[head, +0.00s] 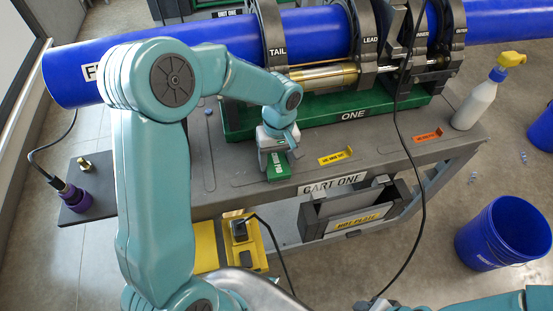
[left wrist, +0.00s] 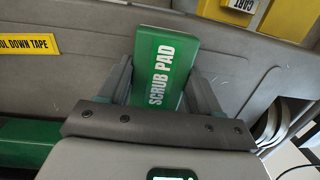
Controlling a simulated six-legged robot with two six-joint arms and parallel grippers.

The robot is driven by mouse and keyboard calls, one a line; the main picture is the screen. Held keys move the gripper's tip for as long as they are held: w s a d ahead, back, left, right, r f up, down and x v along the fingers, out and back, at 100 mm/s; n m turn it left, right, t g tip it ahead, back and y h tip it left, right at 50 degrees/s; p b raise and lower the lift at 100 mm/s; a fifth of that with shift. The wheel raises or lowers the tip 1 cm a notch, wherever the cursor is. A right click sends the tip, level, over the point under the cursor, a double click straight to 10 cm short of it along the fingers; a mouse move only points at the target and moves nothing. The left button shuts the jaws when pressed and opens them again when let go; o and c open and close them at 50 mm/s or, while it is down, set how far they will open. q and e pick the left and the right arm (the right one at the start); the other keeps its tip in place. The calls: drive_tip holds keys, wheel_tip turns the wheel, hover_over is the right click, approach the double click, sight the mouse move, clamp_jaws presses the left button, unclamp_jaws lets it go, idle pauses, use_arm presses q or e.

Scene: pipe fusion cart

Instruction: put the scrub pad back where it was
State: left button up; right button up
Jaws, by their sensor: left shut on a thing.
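The scrub pad (left wrist: 163,68) is a green block with white lettering, and it shows in the left wrist view between my left gripper's fingers (left wrist: 160,85). In the head view the scrub pad (head: 279,168) is at the front part of the cart top, below my left gripper (head: 277,152). The left gripper is shut on the pad. I cannot tell whether the pad touches the cart top. My right gripper is not clearly in view; only part of my right arm shows at the bottom right.
The grey cart (head: 222,179) carries the green fusion machine base (head: 300,121) with a blue pipe (head: 80,76). A yellow label (head: 338,156) and an orange label (head: 428,136) lie right of the pad. A spray bottle (head: 476,104) stands at the right end. A black cable hangs across the front.

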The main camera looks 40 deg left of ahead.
sight(278, 158)
use_arm(q)
drive_tip(key=o, duration=1)
drive_tip(key=r, duration=0.4)
drive_tip(key=w+r, duration=0.1)
drive_tip(key=r, duration=0.7)
drive_tip(key=shift+w+a, duration=0.15)
drive_tip(key=shift+w, duration=0.05)
drive_tip(key=shift+s, duration=0.1)
